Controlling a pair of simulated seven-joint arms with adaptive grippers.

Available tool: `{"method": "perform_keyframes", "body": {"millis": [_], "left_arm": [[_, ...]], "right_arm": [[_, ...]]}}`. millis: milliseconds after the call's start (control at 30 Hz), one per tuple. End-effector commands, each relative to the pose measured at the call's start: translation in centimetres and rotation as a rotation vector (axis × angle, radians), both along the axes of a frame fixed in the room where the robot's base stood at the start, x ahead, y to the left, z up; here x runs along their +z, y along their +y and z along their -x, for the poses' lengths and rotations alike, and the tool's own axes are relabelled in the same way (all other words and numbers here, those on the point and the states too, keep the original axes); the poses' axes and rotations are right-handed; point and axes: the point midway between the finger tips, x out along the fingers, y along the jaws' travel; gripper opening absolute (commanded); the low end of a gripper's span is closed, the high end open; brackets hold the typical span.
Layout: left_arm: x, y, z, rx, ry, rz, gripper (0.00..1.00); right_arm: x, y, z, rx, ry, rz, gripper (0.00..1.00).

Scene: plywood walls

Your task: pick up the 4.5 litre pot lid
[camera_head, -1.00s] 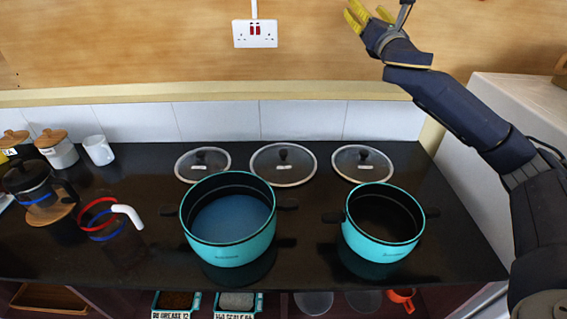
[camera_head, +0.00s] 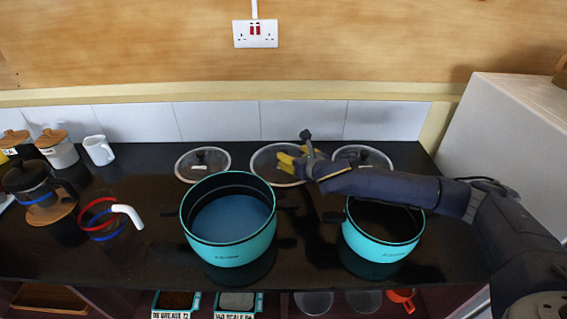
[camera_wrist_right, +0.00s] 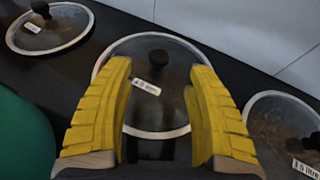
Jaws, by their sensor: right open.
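Three glass lids lie in a row at the back of the dark counter. The middle lid (camera_head: 262,165) has a dark knob and a small white label that seems to read 4.5 litre; it also shows in the right wrist view (camera_wrist_right: 133,70). My right gripper (camera_head: 288,160) has yellow fingers and is over the right part of this lid. In the right wrist view the gripper (camera_wrist_right: 160,75) is open and empty, with the lid's knob (camera_wrist_right: 157,60) beyond and between the fingertips, apparently untouched. My left gripper is not in view.
The left lid (camera_head: 202,163) and right lid (camera_head: 364,154) flank the middle one. A large teal pot (camera_head: 230,250) and smaller teal pot (camera_head: 378,250) stand in front; my right forearm passes above the smaller one. A tiled wall (camera_head: 215,121) is close behind.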

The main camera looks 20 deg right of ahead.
Motion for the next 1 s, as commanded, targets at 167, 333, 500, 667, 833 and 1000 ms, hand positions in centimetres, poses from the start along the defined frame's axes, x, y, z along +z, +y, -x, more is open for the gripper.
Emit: {"method": "perform_keyframes", "body": {"millis": [167, 333, 500, 667, 833, 1000], "left_arm": [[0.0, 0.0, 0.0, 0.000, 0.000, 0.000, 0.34], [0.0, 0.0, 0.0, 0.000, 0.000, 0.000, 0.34], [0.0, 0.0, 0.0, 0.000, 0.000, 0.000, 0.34], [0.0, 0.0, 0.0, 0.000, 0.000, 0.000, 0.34], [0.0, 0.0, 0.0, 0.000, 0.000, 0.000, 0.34], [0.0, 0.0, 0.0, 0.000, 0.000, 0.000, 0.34]], "right_arm": [[-0.7, 0.3, -1.9, 0.000, -0.001, -0.001, 0.55], [-1.0, 0.4, -2.7, -0.001, -0.002, -0.001, 0.55], [-1.5, 0.6, -3.6, 0.000, -0.002, -0.001, 0.55], [-2.5, 1.0, -5.4, -0.001, -0.001, -0.001, 0.55], [-3.1, 1.2, -6.8, -0.001, -0.001, -0.001, 0.55], [-3.3, 1.3, -7.4, 0.000, -0.002, 0.000, 0.55]]}}
